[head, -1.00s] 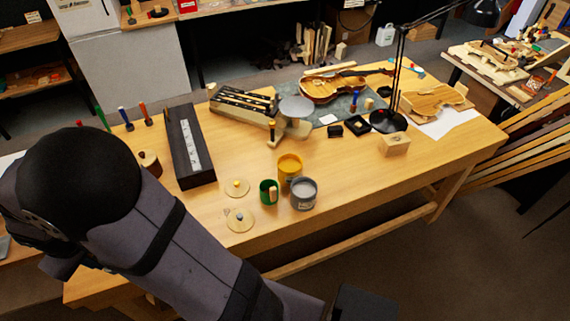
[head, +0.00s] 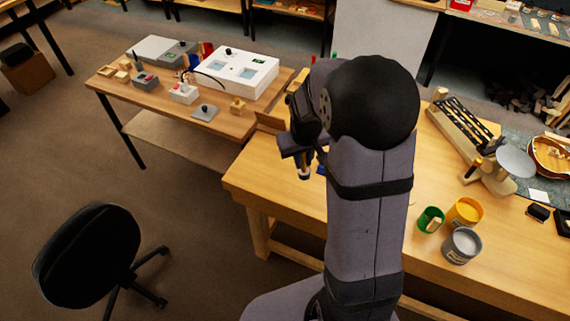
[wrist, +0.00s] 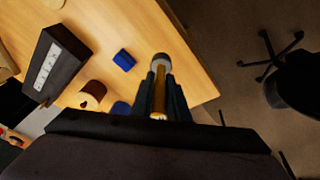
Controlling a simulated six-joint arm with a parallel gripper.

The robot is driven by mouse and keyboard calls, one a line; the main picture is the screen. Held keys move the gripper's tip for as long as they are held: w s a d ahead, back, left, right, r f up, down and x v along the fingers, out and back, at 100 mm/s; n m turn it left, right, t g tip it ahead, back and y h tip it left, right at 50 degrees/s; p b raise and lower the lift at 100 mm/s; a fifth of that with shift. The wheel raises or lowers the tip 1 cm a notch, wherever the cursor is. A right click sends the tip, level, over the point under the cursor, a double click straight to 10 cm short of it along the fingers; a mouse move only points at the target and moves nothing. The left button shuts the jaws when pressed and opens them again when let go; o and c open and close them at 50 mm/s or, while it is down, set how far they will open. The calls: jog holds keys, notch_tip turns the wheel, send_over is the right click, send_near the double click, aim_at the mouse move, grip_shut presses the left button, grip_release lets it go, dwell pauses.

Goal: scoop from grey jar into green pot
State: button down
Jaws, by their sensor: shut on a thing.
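The grey jar (head: 458,252) stands near the front edge of the bench at the right of the head view, its top open with grey contents. My gripper (head: 303,162) is far to the left of both, over the bench's left end. In the wrist view my gripper (wrist: 161,84) is shut on a scoop (wrist: 159,98) with a brass-coloured handle and a dark round end. Whether the scoop holds anything cannot be told.
A yellow pot (head: 465,214) stands right behind the grey jar and green pot. In the wrist view a blue block (wrist: 124,60), a wooden round piece (wrist: 93,93) and a long dark box (wrist: 52,66) lie on the bench. A side table (head: 177,123) stands behind left.

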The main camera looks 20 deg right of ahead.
jog(key=s+d+f, duration=0.1)
jog(key=s+d, duration=0.3)
jog(key=d, duration=0.7)
jog(key=s+d+f, duration=0.2)
jog(key=s+d, duration=0.2)
jog(key=d, duration=0.8)
jog(key=s+d+f+t+y, duration=0.1)
jog(key=s+d, duration=1.3)
jog(key=s, duration=0.1)
jog(key=shift+s+d+f, duration=0.15)
jog(key=shift+s+d, duration=0.05)
jog(key=shift+d, duration=0.2)
jog(key=shift+f+b, duration=0.2)
jog(key=shift+b, duration=0.1)
jog(key=w+a+f+g+h+b, duration=0.2)
jog(key=w+f+g+h+b, duration=0.2)
jog(key=g+b, duration=0.4)
jog(key=shift+f+n+g+b, duration=0.4)
jog(key=shift+f+b, duration=0.1)
jog(key=shift+f, duration=0.2)
